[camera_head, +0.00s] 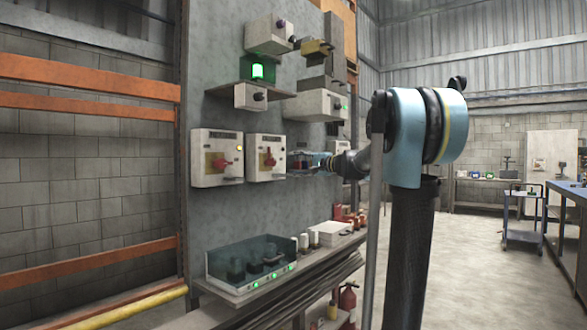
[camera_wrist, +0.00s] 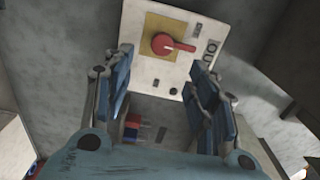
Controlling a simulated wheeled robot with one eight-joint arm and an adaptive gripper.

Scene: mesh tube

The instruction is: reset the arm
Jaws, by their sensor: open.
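My gripper (camera_wrist: 160,95) is open and empty in the wrist view, its blue fingers spread apart. Beyond the fingertips is a white switch box with a red rotary handle (camera_wrist: 168,45) on a yellow plate. In the head view my arm reaches left toward the grey panel, and my gripper (camera_head: 310,163) is just right of the second white switch box (camera_head: 258,145). Whether it touches anything there cannot be told. Small red and blue parts (camera_wrist: 132,125) show between the fingers, lower down.
Another white switch box (camera_head: 212,158) with a red handle is at the left. Boxes and a green lamp (camera_head: 257,71) are mounted above. A shelf below holds a clear-covered tray (camera_head: 225,268), bottles and a white box (camera_head: 330,233). Open floor (camera_head: 480,270) lies right of my arm.

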